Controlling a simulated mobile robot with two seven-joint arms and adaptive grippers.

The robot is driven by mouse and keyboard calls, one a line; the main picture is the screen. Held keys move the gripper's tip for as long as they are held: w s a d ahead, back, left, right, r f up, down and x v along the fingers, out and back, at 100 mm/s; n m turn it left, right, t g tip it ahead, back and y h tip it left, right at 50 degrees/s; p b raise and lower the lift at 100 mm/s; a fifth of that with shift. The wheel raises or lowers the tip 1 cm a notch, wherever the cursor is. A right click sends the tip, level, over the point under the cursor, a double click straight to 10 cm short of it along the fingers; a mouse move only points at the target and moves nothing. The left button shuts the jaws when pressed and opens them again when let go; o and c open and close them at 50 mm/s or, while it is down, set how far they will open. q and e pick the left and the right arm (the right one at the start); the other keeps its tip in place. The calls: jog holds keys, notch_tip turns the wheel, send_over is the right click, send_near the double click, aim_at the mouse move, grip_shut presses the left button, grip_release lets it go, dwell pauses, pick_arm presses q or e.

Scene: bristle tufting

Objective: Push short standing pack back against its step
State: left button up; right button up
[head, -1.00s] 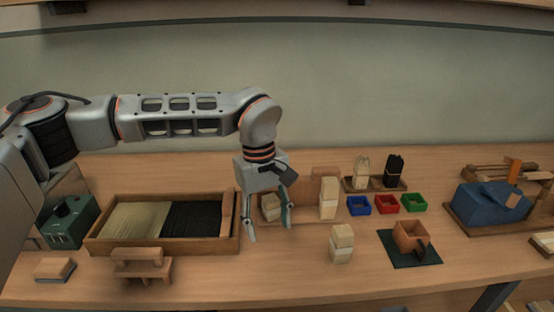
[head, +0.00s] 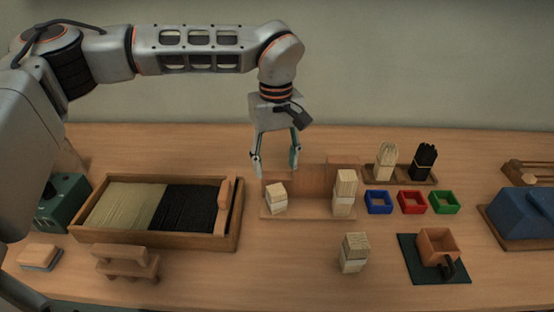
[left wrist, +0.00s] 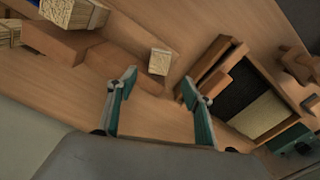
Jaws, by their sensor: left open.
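The short pale pack (head: 276,198), with a white band, stands at the left end of a wooden stepped stand (head: 310,211). It looks slightly turned; any gap to the step behind it is hard to judge. A taller banded pack (head: 345,188) stands at the stand's right end. My left gripper (head: 277,172) is open and empty, pointing down above and behind the short pack. In the left wrist view the short pack (left wrist: 159,62) lies beyond the fingertips (left wrist: 158,84), apart from them, beside the step (left wrist: 147,82). My right gripper is not in view.
A wooden tray (head: 234,222) of pale and black bristles is left of the stand. Another banded pack (head: 354,253) stands in front on the table. Blue (head: 379,202), red (head: 412,202) and green (head: 445,202) bins stand right. Table between tray and front pack is clear.

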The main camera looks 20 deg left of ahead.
aim_at(277, 189)
pick_arm(q)
notch_tip(277, 189, down, 12)
jog(key=shift+f+b, duration=0.1)
jog(key=shift+b, duration=0.55)
jog(key=shift+c, duration=0.4)
jog(key=c, duration=1.1)
